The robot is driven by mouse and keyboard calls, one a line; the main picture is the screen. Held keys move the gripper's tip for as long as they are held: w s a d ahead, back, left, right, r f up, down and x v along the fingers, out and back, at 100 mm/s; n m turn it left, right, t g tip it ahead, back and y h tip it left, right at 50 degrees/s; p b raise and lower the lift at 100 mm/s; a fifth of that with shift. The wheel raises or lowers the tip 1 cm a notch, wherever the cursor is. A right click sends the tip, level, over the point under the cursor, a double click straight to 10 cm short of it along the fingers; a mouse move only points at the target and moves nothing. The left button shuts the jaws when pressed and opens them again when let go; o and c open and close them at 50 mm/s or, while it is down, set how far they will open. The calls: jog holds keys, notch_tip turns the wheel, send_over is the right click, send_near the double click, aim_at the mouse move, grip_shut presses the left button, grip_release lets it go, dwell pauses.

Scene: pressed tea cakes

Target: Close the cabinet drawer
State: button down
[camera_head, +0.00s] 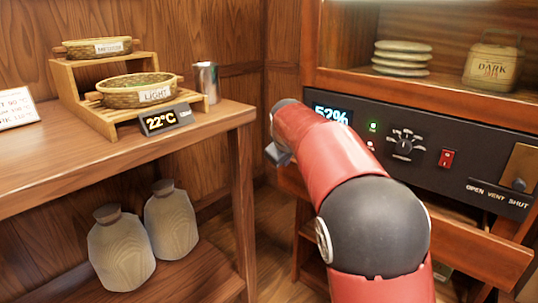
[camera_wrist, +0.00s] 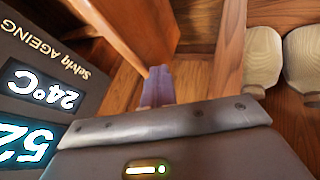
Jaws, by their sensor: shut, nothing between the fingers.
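The cabinet (camera_head: 310,85) stands on the right in the head view, with a dark control panel across it. Below the panel, the drawer (camera_head: 485,258) is pulled out, its wooden front standing forward of the cabinet. My red arm hides the drawer's left and middle parts. My gripper (camera_head: 278,154) is at the arm's far end, by the panel's left edge and to the left of the drawer. In the wrist view my gripper (camera_wrist: 158,86) has its fingers together and empty, pointing past wooden parts. I cannot tell whether it touches any of them.
A wooden table (camera_head: 215,118) on the left holds a stepped stand (camera_head: 75,97) with baskets. Two pale jars (camera_head: 122,250) sit on its lower shelf. Floor shows between table and cabinet. A vent lever (camera_head: 519,184) sticks out at the panel's right.

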jog(key=w+d+p, duration=0.1)
jog(key=w, duration=0.1)
jog(key=w+d+p, duration=0.1)
jog(key=w+d, duration=0.1)
jog(key=shift+w+d+p, duration=0.2)
jog(key=shift+d+p, duration=0.05)
jog(key=shift+p, duration=0.05)
